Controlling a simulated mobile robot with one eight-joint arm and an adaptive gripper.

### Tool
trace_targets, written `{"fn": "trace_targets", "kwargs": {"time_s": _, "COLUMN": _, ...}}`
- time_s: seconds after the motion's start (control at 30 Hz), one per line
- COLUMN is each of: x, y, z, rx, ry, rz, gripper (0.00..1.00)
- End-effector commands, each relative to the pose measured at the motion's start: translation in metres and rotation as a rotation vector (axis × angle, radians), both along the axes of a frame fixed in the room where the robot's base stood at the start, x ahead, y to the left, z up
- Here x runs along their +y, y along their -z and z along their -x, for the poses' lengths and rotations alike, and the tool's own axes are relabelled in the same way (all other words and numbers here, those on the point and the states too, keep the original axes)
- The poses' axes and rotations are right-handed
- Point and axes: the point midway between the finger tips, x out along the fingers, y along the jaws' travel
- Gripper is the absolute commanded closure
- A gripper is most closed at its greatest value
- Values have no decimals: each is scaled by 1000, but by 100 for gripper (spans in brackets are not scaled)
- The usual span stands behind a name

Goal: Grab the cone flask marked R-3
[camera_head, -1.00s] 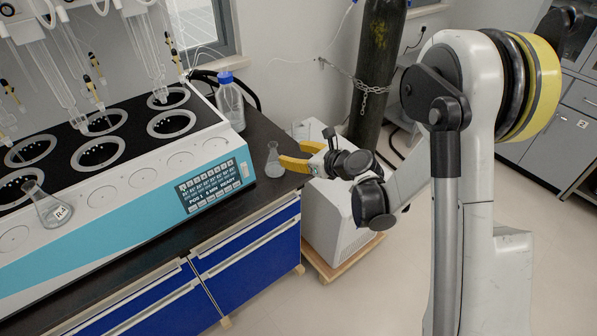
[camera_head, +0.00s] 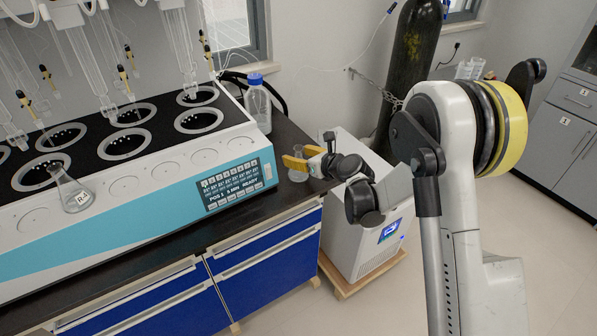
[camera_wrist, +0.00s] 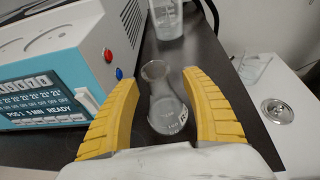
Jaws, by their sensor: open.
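A clear cone flask (camera_wrist: 164,112) stands upright on the dark bench top in the wrist view. A label shows at its lower right side, but I cannot read it fully. My gripper (camera_wrist: 163,92) is open, with one yellow finger on each side of the flask. In the head view the flask (camera_head: 298,176) is partly hidden by my gripper (camera_head: 292,163) at the bench's right end. A second cone flask (camera_head: 72,190) stands on the front of the distiller, with a label beginning with R; the number is unclear.
The white and blue distiller (camera_head: 150,175) fills the bench's left side, close to the left finger. A blue-capped bottle (camera_head: 257,106) stands behind the flask. A white cabinet unit (camera_head: 365,245) is beside the bench. A dark gas cylinder (camera_head: 408,60) stands behind.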

Motion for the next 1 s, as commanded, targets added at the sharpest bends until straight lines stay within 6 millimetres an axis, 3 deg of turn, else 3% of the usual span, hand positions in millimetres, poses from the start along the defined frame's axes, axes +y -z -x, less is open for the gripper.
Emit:
{"fn": "trace_targets", "kwargs": {"time_s": 0.17, "x": 0, "y": -1, "z": 0, "rx": 0, "ry": 0, "rz": 0, "gripper": 46}}
{"fn": "trace_targets", "kwargs": {"time_s": 0.33, "x": 0, "y": -1, "z": 0, "rx": 0, "ry": 0, "rz": 0, "gripper": 98}}
{"fn": "trace_targets", "kwargs": {"time_s": 0.37, "x": 0, "y": -1, "z": 0, "rx": 0, "ry": 0, "rz": 0, "gripper": 100}}
{"fn": "trace_targets", "kwargs": {"time_s": 1.0, "x": -1, "y": -6, "z": 1, "rx": 0, "ry": 0, "rz": 1, "gripper": 100}}
